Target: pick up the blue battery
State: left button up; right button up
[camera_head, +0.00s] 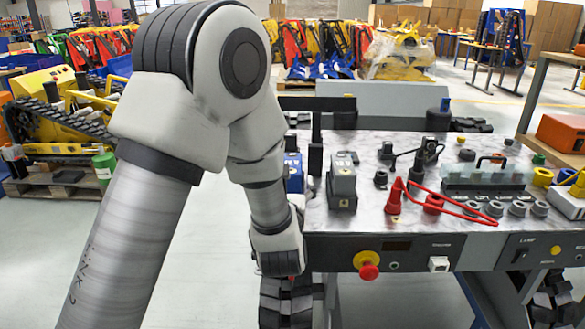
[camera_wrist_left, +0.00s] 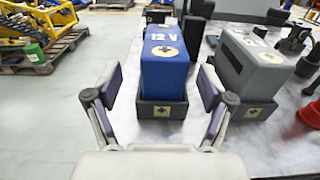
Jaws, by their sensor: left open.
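The blue battery (camera_wrist_left: 166,68), marked 12 V, stands upright in a dark holder (camera_wrist_left: 162,108) on the worktop in the left wrist view. In the head view, only a strip of the blue battery (camera_head: 294,170) shows; my left arm hides the rest. My left gripper (camera_wrist_left: 159,88) is open and empty. Its two fingers point toward the battery, one on each side in the picture, with a gap on both sides. I cannot tell whether the fingertips reach past its near face. In the head view, my left arm hides the jaws. My right gripper is not in view.
A grey battery (camera_wrist_left: 259,62) in its own holder stands close to the right of the blue one. Red and black cables and plugs (camera_head: 432,203) lie further right on the worktop (camera_head: 330,222). A red button (camera_head: 369,271) sits on the front panel.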

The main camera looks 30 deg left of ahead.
aim_at(292, 162)
pick_arm(q)
jog(key=shift+w+a+r+p, duration=0.3)
jog(key=shift+w+r+p, duration=0.1)
jog(key=shift+w+p, duration=0.2)
jog(key=shift+w+a+p, duration=0.2)
jog(key=shift+w+p, duration=0.1)
jog(key=x, duration=0.5)
jog(key=shift+w+d+f, duration=0.1)
jog(key=shift+w+f, duration=0.05)
jog(key=shift+f, duration=0.05)
jog(key=shift+d+r, duration=0.1)
jog(key=c, duration=0.3)
grip_shut()
jog(key=shift+r, duration=0.1)
